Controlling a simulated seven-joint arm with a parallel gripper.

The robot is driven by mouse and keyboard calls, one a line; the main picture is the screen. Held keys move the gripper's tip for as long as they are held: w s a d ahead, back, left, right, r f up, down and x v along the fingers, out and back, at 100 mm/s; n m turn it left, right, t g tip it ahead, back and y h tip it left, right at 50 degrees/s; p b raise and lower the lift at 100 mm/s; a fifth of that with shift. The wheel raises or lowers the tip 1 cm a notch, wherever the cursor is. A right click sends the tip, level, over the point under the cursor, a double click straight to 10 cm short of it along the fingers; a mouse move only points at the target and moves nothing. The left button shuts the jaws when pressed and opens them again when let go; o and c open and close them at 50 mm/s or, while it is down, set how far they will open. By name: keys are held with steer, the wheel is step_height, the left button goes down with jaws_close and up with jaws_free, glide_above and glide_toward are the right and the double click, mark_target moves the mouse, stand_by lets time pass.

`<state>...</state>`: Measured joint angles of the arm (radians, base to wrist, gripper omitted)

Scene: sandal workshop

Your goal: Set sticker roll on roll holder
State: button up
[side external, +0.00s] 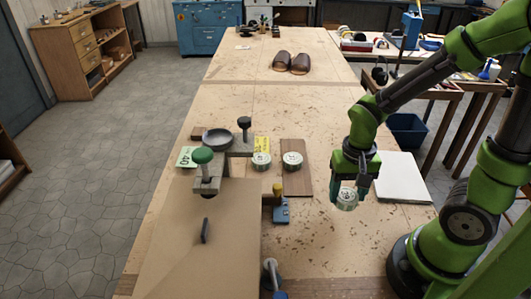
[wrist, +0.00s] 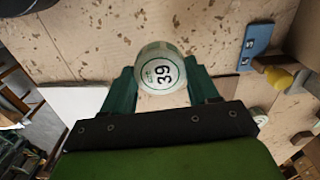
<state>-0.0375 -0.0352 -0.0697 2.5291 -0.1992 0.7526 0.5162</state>
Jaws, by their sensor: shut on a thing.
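My gripper (side external: 349,188) is shut on a sticker roll (side external: 346,201), a short pale cylinder, and holds it over the right part of the table. In the wrist view the roll (wrist: 160,72) shows a round white face marked 39 between the green fingers (wrist: 161,84). Two similar rolls, a left one (side external: 261,161) and a right one (side external: 292,160), stand left of my gripper. The right one is on a brown board (side external: 298,183). I cannot tell which thing is the roll holder; no empty peg is clear.
A white slab (side external: 402,180) lies right of my gripper. A blue clamp (side external: 281,212) with a yellow knob (side external: 277,189) stands left of it. A green-knobbed clamp (side external: 204,171) and dark dish (side external: 217,138) are farther left. Brown sandals (side external: 290,63) lie farther back. Bare tabletop surrounds the held roll.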

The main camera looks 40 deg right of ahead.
step_height(320, 180, up, 24)
steer(key=w+a+r, duration=0.2)
steer(key=w+a, duration=0.1)
steer(key=w, duration=0.5)
steer(key=w+a+r, duration=0.2)
steer(key=w, duration=0.7)
steer(key=w+a+f, duration=0.5)
steer(key=w+a, duration=0.5)
steer(key=w, duration=0.1)
steer(key=shift+s+d+f, duration=0.1)
steer(key=shift+f, duration=2.45)
steer(key=shift+s+f, duration=0.1)
steer(key=shift+f, duration=2.4)
steer(key=shift+f, duration=0.6)
steer(key=o, duration=0.8)
steer(key=shift+r, duration=5.5)
